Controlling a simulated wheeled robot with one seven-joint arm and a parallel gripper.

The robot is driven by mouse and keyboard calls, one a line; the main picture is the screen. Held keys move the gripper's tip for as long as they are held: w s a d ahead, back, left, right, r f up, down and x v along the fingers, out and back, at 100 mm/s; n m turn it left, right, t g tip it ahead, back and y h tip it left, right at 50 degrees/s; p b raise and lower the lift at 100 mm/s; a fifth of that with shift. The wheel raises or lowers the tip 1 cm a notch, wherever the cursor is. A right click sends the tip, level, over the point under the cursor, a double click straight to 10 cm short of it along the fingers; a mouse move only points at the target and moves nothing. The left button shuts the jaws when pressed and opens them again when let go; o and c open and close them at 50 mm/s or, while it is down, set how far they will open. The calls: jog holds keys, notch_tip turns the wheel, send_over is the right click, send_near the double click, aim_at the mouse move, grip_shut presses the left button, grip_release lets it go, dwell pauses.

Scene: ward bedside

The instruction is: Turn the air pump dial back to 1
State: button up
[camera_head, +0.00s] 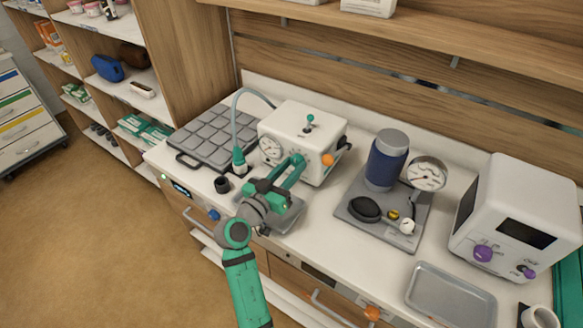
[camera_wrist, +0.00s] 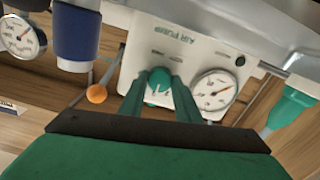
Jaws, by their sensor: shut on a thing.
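The air pump (camera_head: 306,128) is a white box on the counter, with a round gauge on its front; it also shows upside down in the wrist view (camera_wrist: 195,50) with its AIR PUMP label. Its dial (camera_wrist: 158,79) is a round green knob with a pale mark, beside the gauge (camera_wrist: 213,90). My gripper (camera_head: 293,165) reaches the pump's front and hides the dial in the head view. In the wrist view my gripper (camera_wrist: 158,92) has one dark green finger on each side of the dial and is shut on it. I cannot read the dial's number.
A green-topped hose connector (camera_head: 239,162) and a dark cup (camera_head: 222,185) stand left of the pump. An orange-ended lever (camera_head: 343,143) sticks out at its right. A blue cylinder (camera_head: 386,162), a white monitor (camera_head: 517,222) and a metal tray (camera_head: 450,294) stand farther right.

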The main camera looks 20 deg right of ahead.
jog(key=shift+n, duration=0.4)
jog(key=n, duration=0.3)
jog(key=shift+n, duration=0.3)
jog(key=n, duration=0.3)
jog(key=shift+d+n, duration=0.1)
jog(key=shift+n, duration=0.2)
jog(key=n, duration=0.4)
jog(key=shift+r, duration=0.1)
jog(key=shift+n, duration=1.9)
jog(key=o, duration=1.1)
